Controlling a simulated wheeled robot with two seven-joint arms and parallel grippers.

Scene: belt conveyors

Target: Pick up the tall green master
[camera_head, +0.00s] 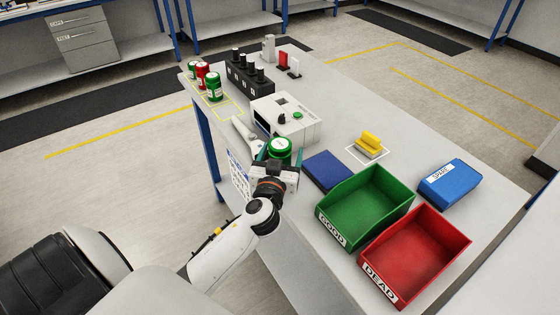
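My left gripper (280,160) is in front of the white tester box, near the table's left edge. A green can with a pale top (280,147) sits between its fingers, which look closed on it; the gripper hides the can's lower part. Far left on the table stand a green can in front (214,91), a red can (201,74) and another green can (193,70), all upright. I cannot tell from this view which green can is the tall master. My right gripper is not in view.
The tester box (303,128) and a black rack with several dark cylinders (248,80) stand behind the gripper. A blue pad (328,171), green GOOD bin (365,205), red DEAD bin (415,250), blue box (450,183) and yellow block (370,142) are to the right.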

